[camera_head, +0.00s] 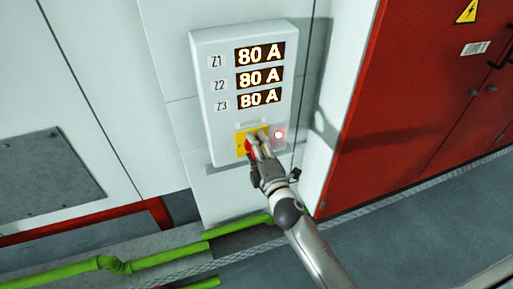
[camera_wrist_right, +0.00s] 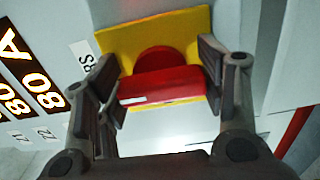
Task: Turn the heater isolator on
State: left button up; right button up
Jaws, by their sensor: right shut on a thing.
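The heater isolator is a red rotary handle (camera_head: 248,147) on a yellow plate (camera_head: 239,138), low on a white wall box (camera_head: 205,90). My right gripper (camera_head: 258,143) reaches it from the lower right and partly covers it. In the right wrist view the red handle (camera_wrist_right: 163,86) sits between the two fingers of my right gripper (camera_wrist_right: 162,88), which is shut on it. The yellow plate (camera_wrist_right: 120,40) shows behind it. The handle has a small pale mark near its left end in that view. My left gripper is not in view.
Three displays, Z1 (camera_head: 260,54), Z2 (camera_head: 260,77) and Z3 (camera_head: 260,99), each read 80 A. A red cabinet (camera_head: 420,110) stands to the right. Green pipes (camera_head: 150,262) run low along the floor at the left.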

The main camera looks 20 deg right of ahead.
jog(key=o, duration=1)
jog(key=s, duration=1.2)
jog(key=shift+d, duration=0.2)
jog(key=s+f+m+g, duration=0.2)
jog(key=s+f+g, duration=0.1)
jog(key=f, duration=0.8)
jog(key=s+f+m+g, duration=0.2)
jog(key=s+f, duration=0.1)
jog(key=f, duration=0.7)
jog(key=s+f+m+g, duration=0.2)
jog(key=f+m+g, duration=0.1)
jog(key=f, duration=0.8)
jog(key=s+d+f+m+g, duration=0.1)
jog(key=s+f+m+g, duration=0.2)
jog(key=s+f, duration=0.4)
jog(key=s+d+f+m+g, duration=0.2)
jog(key=s+f, duration=0.5)
jog(key=s, duration=0.7)
jog(key=s+d+f+m+g, duration=0.2)
jog(key=s+f+m+g, duration=0.1)
jog(key=s+f, duration=0.4)
jog(key=shift+s+d+f+m+g+h, duration=0.15)
jog(key=shift+s+m+g, duration=0.1)
jog(key=shift+s, duration=0.65)
jog(key=shift+s+d+f+m+g+h, duration=0.15)
jog(key=shift+s+g, duration=0.1)
jog(key=shift+s, duration=0.65)
